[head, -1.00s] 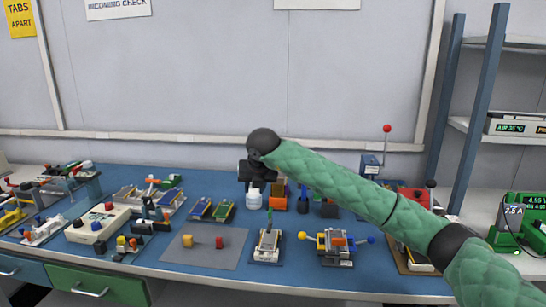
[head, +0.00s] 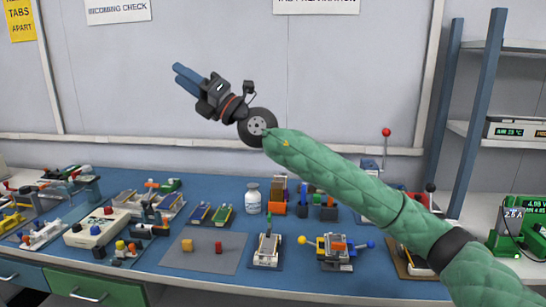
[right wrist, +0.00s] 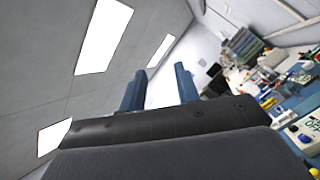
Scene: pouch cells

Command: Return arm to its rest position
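My right arm, in a green quilted sleeve, reaches in from the lower right in the head view. My right gripper (head: 177,73) is raised in front of the grey wall, above the bench, with its blue fingers pointing up and left. In the right wrist view the two blue fingers of this gripper (right wrist: 158,83) stand apart with nothing between them, so it is open and empty. My left gripper is in neither view.
Below is a blue workbench (head: 300,279) with several fixtures, a white bottle (head: 253,199) and a grey mat (head: 205,262) bearing a yellow and a red block. A blue-posted shelf (head: 474,110) stands at right. The air around the gripper is clear.

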